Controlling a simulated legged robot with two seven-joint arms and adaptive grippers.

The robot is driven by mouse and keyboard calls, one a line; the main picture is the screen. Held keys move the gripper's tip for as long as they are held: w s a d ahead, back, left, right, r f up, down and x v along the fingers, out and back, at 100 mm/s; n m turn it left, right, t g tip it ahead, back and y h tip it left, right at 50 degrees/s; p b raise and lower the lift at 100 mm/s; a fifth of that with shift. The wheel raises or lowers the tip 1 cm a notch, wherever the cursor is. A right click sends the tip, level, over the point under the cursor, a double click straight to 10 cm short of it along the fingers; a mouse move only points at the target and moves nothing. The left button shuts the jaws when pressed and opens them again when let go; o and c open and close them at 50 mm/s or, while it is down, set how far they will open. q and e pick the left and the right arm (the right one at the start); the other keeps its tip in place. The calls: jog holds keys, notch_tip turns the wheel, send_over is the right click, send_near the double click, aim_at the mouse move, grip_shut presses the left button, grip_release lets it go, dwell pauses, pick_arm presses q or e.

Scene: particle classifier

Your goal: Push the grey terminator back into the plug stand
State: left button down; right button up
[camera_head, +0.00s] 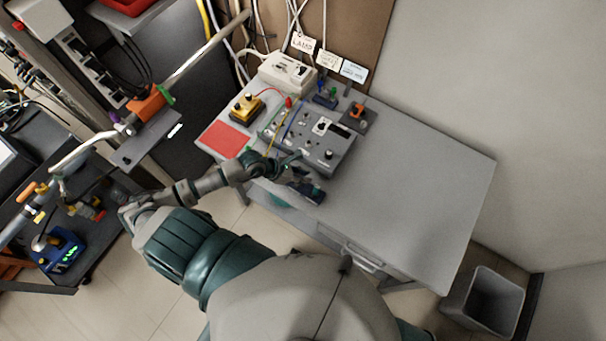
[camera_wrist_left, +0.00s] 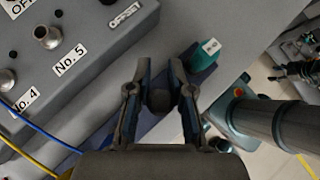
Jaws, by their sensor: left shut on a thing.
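My left gripper (camera_head: 290,162) is at the front edge of the grey control box (camera_head: 340,157), over the dark blue plug stand (camera_head: 312,195). In the left wrist view, the fingers of my left gripper (camera_wrist_left: 159,82) are shut on a dark grey round piece, which I take to be the grey terminator (camera_wrist_left: 160,101). The dark blue stand (camera_wrist_left: 182,66) shows behind the fingers. A teal plug with a white label (camera_wrist_left: 204,54) sits beside them. The terminator's lower end is hidden, so I cannot tell how deep it sits. My right gripper is out of view.
The control box has sockets labelled No. 4 and No. 5 (camera_wrist_left: 69,61). A yellow box (camera_head: 246,107), a red mat (camera_head: 226,138) and a white box (camera_head: 288,72) are on the table. The table's right part (camera_head: 430,190) is clear. A bin (camera_head: 483,300) stands on the floor.

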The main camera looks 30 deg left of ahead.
pick_arm(q)
jog(key=shift+f+b, duration=0.65)
jog(key=shift+f, duration=0.3)
jog(key=c, duration=1)
grip_release()
jog(key=shift+o, duration=0.2)
jog(key=v, duration=1.2)
jog(key=shift+a+f, duration=0.1)
